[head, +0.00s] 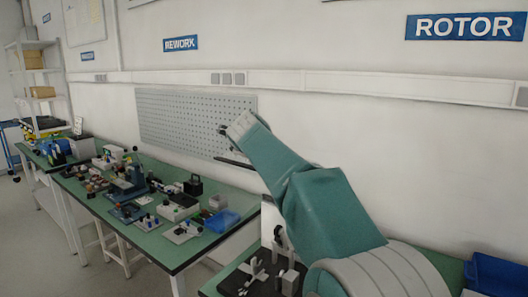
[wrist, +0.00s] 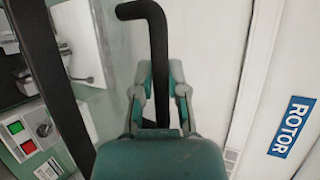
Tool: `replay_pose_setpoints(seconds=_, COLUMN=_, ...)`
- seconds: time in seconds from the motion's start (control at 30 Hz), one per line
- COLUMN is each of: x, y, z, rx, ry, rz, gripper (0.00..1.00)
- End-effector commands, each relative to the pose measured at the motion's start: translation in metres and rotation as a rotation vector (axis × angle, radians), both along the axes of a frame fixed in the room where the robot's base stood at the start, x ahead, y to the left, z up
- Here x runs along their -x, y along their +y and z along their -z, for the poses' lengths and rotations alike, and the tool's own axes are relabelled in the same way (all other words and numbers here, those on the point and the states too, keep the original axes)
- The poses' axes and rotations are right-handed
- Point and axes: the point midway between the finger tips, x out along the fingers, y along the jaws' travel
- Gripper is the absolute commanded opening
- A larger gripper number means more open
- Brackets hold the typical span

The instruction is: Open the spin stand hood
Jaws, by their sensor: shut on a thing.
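In the wrist view, my gripper (wrist: 160,78) has its two teal fingers closed around a black bent handle bar (wrist: 157,30). The bar runs between the fingers and bends left at its top end. A broad black frame bar (wrist: 50,75) slants down the left side, with a pale, see-through-looking panel (wrist: 105,118) beside it. This looks like part of the hood; how far it stands open is unclear. A control panel (wrist: 25,138) with a green and a red button and a dark knob is at lower left.
A green-topped bench (head: 215,242) crowded with small fixtures and a blue tray (head: 221,220) stands left of my arm. A grey pegboard (head: 190,122) hangs behind. The wall has a ROTOR sign (head: 464,27). A blue bin (head: 497,272) is at lower right.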

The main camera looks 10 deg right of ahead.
Motion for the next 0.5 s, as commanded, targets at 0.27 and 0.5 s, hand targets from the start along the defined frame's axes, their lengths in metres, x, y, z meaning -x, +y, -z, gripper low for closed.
replay_pose_setpoints(seconds=0.27, x=-0.0010, y=0.0000, z=0.0013, rx=-0.005, ry=0.009, rz=0.000, gripper=0.00)
replay_pose_setpoints(seconds=0.5, x=-0.0011, y=0.0003, z=0.0012, rx=-0.004, ry=0.008, rz=0.000, gripper=0.32)
